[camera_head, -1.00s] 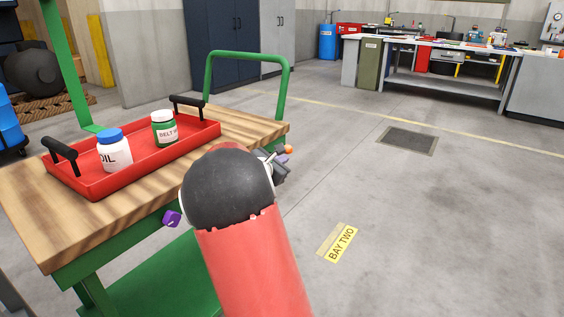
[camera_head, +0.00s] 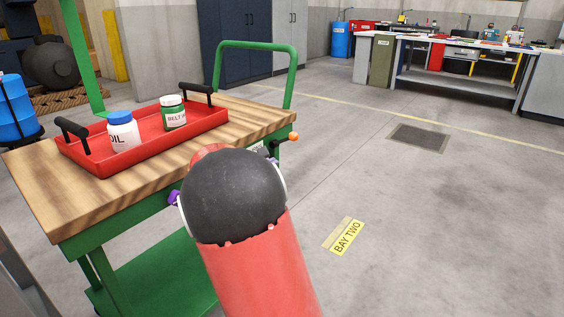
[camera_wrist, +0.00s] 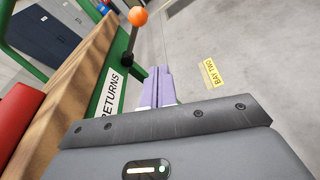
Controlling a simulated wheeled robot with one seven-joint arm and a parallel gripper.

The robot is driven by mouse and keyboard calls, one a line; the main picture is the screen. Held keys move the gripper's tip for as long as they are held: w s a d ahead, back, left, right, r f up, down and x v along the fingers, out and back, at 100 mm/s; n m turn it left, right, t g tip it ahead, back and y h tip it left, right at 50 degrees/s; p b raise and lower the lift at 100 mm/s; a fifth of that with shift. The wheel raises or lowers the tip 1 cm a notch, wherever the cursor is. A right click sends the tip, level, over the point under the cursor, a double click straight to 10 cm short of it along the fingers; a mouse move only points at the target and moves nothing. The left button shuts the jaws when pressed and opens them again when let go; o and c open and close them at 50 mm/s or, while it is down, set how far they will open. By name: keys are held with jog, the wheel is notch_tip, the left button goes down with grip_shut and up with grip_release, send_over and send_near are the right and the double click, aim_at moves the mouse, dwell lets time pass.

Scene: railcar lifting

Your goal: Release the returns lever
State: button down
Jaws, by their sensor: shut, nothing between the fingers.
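The returns lever has an orange ball knob (camera_wrist: 138,16) on a dark stem. It stands at the trolley's side beside a white RETURNS label (camera_wrist: 111,92) in the wrist view. In the head view the orange knob (camera_head: 294,136) shows at the trolley's right corner. My gripper (camera_wrist: 158,86) is shut and empty, its pale purple fingers below and just right of the lever's stem in the wrist view. I cannot tell whether the fingertips touch the lever. In the head view my arm hides most of the gripper.
Open floor with a BAY TWO marking (camera_head: 346,238) lies to the right.

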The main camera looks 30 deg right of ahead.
jog(key=v, duration=0.2)
jog(key=shift+a, duration=0.45)
jog(key=s+a+f+m+g+y, duration=0.1)
jog(key=s+a+m+y, duration=0.25)
jog(key=s, duration=0.35)
jog(key=s+a+m+g+y, duration=0.1)
jog(key=s+a+m+y, duration=0.2)
jog(key=s+m, duration=0.35)
jog(key=s+a+f+m+y, duration=0.1)
jog(key=s+a+m+y, duration=0.25)
jog(key=s, duration=0.55)
jog(key=s+a+m+t+y, duration=0.1)
jog(key=s+a+m+y, duration=0.3)
jog(key=s+a, duration=0.4)
jog(key=a+m, duration=0.1)
jog(key=a, duration=0.2)
jog(key=shift+s+f, duration=0.35)
